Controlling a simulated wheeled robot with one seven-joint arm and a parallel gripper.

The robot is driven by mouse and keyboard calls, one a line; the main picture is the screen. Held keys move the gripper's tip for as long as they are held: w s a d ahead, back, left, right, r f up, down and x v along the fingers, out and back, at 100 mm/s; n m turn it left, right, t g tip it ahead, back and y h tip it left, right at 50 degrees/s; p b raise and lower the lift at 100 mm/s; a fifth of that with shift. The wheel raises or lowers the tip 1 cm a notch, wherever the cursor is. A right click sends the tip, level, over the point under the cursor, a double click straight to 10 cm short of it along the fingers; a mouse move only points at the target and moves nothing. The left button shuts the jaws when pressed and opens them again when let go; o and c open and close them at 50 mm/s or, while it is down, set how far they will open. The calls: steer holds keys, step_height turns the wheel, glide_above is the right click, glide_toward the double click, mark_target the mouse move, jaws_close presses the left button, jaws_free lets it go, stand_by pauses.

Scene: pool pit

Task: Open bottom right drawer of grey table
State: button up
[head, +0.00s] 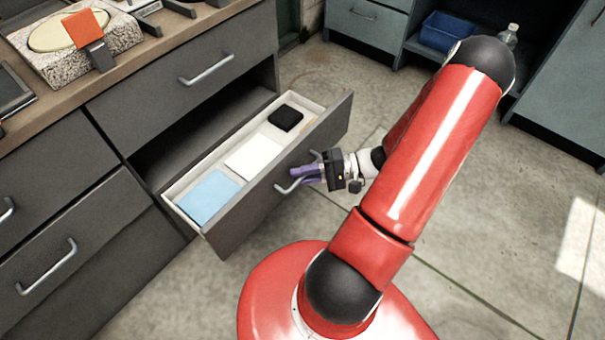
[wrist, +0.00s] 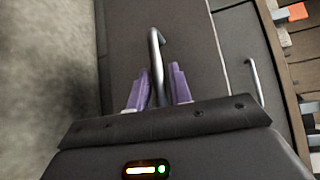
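The grey table has a bottom right drawer (head: 280,186) that stands pulled well out, with its inside showing. Its silver handle (head: 287,187) is on the front panel and also shows in the wrist view (wrist: 157,50). My gripper (head: 305,173) is at this handle, reaching from the right. Inside the drawer are a light blue item (head: 208,197), a white item (head: 253,153) and a black item (head: 285,118).
The upper right drawer (head: 190,85) is shut above an open dark gap. More drawers with handles (head: 50,268) are at the left. The tabletop holds a stone-sided block (head: 95,45) and other items. A grey cabinet with a blue bin (head: 444,32) stands behind. The floor at right is clear.

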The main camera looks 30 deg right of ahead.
steer(key=shift+o, duration=1)
steer(key=v, duration=0.7)
steer(key=shift+s+d, duration=0.2)
steer(key=shift+d, duration=0.15)
steer(key=shift+r, duration=0.15)
